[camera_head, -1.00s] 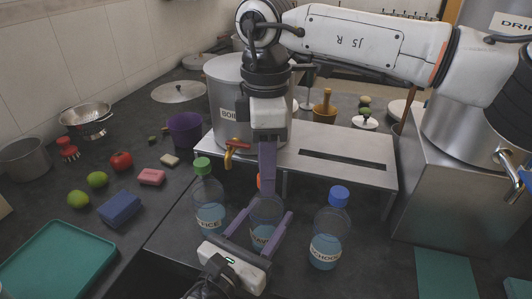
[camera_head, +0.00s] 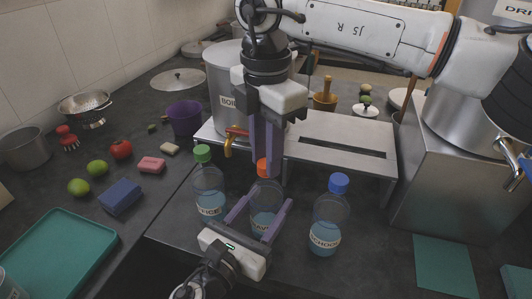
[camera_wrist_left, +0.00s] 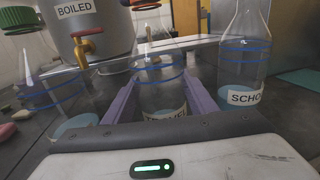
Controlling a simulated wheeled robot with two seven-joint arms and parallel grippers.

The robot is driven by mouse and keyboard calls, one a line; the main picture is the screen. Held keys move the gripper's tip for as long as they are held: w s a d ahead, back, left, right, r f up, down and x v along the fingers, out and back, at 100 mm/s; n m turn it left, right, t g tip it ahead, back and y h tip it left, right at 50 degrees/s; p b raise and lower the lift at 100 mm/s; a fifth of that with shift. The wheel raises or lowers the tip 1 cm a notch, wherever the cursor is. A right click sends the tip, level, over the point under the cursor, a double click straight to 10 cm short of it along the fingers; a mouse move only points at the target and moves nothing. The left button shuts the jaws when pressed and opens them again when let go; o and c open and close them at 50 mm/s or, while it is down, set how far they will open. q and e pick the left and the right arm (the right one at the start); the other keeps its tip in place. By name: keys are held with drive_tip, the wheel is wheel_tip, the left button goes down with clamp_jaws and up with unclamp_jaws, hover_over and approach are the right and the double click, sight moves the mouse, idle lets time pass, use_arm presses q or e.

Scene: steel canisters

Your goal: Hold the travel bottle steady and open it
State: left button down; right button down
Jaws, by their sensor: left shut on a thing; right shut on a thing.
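The travel bottle (camera_head: 266,194) is the clear middle bottle with an orange cap (camera_head: 262,167); its label is partly hidden. It stands upright between the other two bottles. My left gripper (camera_head: 266,201) comes from the front, its purple fingers shut on the bottle's body on both sides. In the left wrist view the bottle (camera_wrist_left: 158,88) sits between those fingers. My right gripper (camera_head: 266,172) points down from above, its purple fingers shut on the orange cap and partly hiding it. The cap appears still at the bottle's neck; any gap is too small to tell.
A green-capped bottle (camera_head: 208,190) stands close on the left and a blue-capped school bottle (camera_head: 330,218) on the right. A steel stand (camera_head: 345,142) and the boiled-water canister (camera_head: 222,90) are behind. A teal tray (camera_head: 58,258) lies at the left.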

drive_tip(key=n, duration=1.3)
drive_tip(key=shift+n, duration=0.3)
drive_tip(key=n, duration=2.3)
drive_tip(key=shift+r+n, duration=0.1)
drive_tip(key=shift+n, duration=0.2)
drive_tip(key=n, duration=1)
